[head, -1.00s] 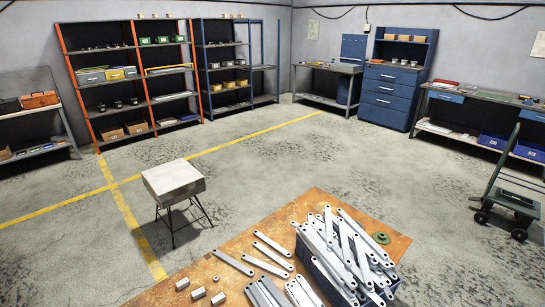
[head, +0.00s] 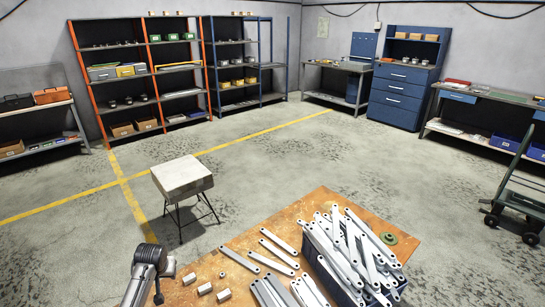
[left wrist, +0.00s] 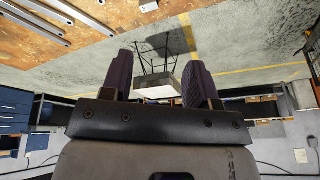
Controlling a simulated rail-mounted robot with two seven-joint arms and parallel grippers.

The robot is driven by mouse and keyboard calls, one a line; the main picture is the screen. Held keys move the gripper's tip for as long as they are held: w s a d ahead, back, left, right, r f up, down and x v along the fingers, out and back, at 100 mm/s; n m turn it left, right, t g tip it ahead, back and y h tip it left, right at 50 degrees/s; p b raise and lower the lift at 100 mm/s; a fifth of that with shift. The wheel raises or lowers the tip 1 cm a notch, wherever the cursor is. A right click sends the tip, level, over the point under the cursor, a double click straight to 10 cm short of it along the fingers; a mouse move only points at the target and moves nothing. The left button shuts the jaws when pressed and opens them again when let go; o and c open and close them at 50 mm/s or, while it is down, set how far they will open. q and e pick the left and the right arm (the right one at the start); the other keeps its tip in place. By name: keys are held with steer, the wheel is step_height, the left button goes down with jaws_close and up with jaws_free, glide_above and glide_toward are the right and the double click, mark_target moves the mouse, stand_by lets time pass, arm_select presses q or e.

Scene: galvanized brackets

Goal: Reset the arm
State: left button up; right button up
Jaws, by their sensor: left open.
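My left arm (head: 146,268) shows at the bottom left of the head view, beside the left edge of the work table (head: 222,262). Its fingertips cannot be made out there. In the left wrist view my left gripper (left wrist: 160,78) is open, with its two dark fingers apart and nothing held between them. That view looks upside down past the fingers to the stool and the floor. My right gripper is in neither view.
Galvanized brackets (head: 352,250) fill a dark blue bin (head: 322,264) on the table. Loose brackets (head: 240,260), several small metal blocks (head: 205,289) and a green round part (head: 389,238) lie around it. A stool (head: 182,178) stands beyond; a hand cart (head: 520,200) is at right.

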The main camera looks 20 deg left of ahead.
arm_select(q)
steer(key=s+d+r+m+t, duration=0.45)
steer(key=d+r, duration=0.65)
steer(key=d, duration=0.3)
steer(key=s+d+r+m+t, duration=0.1)
steer(key=s+d+m, duration=0.1)
steer(key=s+d, duration=0.8)
steer(key=s+d+f+g+h, duration=0.1)
steer(key=s+d+f+g, duration=0.35)
steer(key=s, duration=0.75)
steer(key=s+d+f+g+h, duration=0.1)
steer(key=s+f+h, duration=0.1)
steer(key=s+f, duration=0.85)
step_height(320, 180, up, 40)
steer(key=s+p, duration=0.1)
steer(key=p, duration=3.6)
steer(key=shift+s+f, duration=0.15)
steer(key=shift+s, duration=0.1)
